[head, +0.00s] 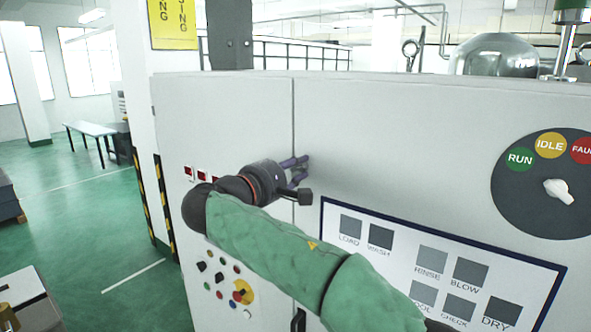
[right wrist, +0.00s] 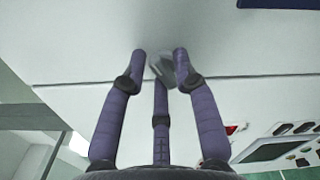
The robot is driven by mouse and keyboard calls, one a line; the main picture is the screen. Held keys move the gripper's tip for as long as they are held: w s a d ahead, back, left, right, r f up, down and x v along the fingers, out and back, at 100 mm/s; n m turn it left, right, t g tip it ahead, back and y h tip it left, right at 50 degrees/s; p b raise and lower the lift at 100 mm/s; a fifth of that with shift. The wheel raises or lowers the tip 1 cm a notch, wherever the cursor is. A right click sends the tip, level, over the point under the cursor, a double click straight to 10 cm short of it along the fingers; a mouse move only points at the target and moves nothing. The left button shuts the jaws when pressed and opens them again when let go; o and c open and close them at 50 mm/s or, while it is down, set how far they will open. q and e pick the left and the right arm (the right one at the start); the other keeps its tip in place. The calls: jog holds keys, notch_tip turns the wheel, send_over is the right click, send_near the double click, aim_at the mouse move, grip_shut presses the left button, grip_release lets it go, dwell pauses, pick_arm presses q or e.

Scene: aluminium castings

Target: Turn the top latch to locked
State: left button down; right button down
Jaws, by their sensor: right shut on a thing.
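My right gripper (head: 301,168) reaches the upper front of a large pale grey cabinet (head: 390,130), at the vertical seam between its panels. In the right wrist view, the purple fingers of my right gripper (right wrist: 160,70) are closed around a small grey latch, the top latch (right wrist: 161,66), which sits by the seam. The fingers hide most of the latch, and I cannot tell its angle. In the head view the gripper hides it. A lower dark latch (head: 298,320) shows at the bottom of the same seam. My left gripper is not in view.
A round dial with RUN, IDLE and FAULT marks (head: 519,205) and a framed panel of grey squares (head: 395,262) are on the cabinet's right part. Green floor (head: 75,215) lies open at left.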

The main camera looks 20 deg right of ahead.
jog(key=shift+d+r, duration=0.1)
jog(key=shift+r, duration=0.3)
jog(key=c, duration=1.2)
grip_release()
jog(key=shift+f, duration=0.15)
jog(key=shift+a+f, duration=0.1)
jog(key=shift+a, duration=0.1)
jog(key=v, duration=1.1)
jog(key=shift+s+a, duration=0.3)
